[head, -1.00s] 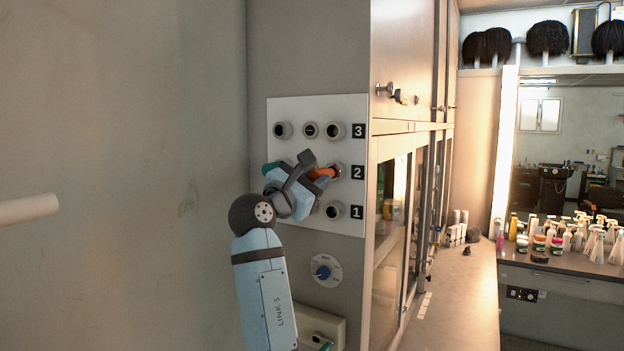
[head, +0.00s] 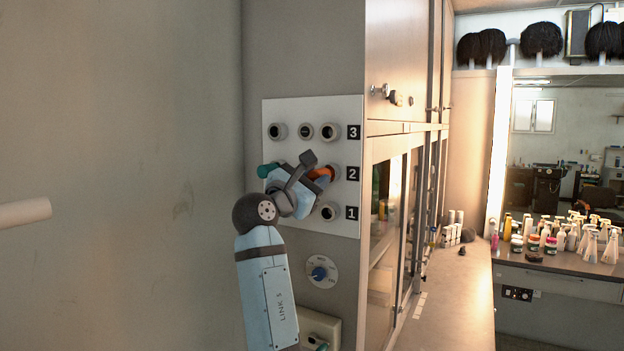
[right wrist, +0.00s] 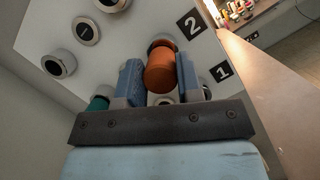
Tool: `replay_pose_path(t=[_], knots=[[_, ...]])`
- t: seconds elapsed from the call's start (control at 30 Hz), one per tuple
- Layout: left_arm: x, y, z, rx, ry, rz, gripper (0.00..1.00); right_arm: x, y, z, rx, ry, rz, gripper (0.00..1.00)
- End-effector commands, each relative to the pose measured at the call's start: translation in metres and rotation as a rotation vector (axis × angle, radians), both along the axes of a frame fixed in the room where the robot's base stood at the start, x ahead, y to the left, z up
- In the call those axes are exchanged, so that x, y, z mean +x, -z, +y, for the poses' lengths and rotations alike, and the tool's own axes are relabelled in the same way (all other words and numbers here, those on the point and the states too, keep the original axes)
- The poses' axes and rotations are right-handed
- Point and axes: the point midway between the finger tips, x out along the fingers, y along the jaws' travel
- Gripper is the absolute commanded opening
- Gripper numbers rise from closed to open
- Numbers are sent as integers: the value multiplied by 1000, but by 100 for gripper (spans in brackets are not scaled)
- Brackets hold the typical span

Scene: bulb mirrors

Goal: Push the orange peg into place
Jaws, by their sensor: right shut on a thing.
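The orange peg (head: 320,173) is at the right-hand hole of row 2 on the white panel (head: 345,105). My right gripper (head: 322,180) is shut on it. In the right wrist view the peg (right wrist: 160,72) sits between the two blue fingers (right wrist: 129,83), its far end against a dark-rimmed socket beside the number 2. How deep it sits in the socket cannot be seen. A teal peg (head: 267,170) is at the left of row 2, partly behind my gripper. My left gripper is not in view.
Row 3 has several round grey sockets (head: 329,132). A right-hand socket (head: 327,212) of row 1 shows below my gripper. A blue dial (head: 319,273) is under the panel. A glass-fronted cabinet (head: 385,240) stands close on the right. A pale bar (head: 25,212) juts in at left.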

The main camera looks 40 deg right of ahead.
Motion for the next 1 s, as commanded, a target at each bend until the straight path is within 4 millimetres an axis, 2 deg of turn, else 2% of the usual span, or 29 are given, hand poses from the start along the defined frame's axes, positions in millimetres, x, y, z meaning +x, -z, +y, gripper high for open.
replay_pose_path(t=[0.53, 0.57, 0.67, 0.7, 0.87, 1.0], knots=[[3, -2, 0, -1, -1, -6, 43, 3, 0, -11, 0, 0, -1, 8], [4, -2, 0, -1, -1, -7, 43, 3, 0, -11, 0, 0, -1, 35], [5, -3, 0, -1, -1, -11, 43, 3, 0, -11, 0, 0, -1, 58], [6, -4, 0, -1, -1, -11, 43, 3, 0, -11, 0, 0, -1, 63], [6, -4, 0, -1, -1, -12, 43, 3, 0, -11, 0, 0, 0, 63], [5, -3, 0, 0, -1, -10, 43, 3, 0, -11, 1, 0, 0, 88]])
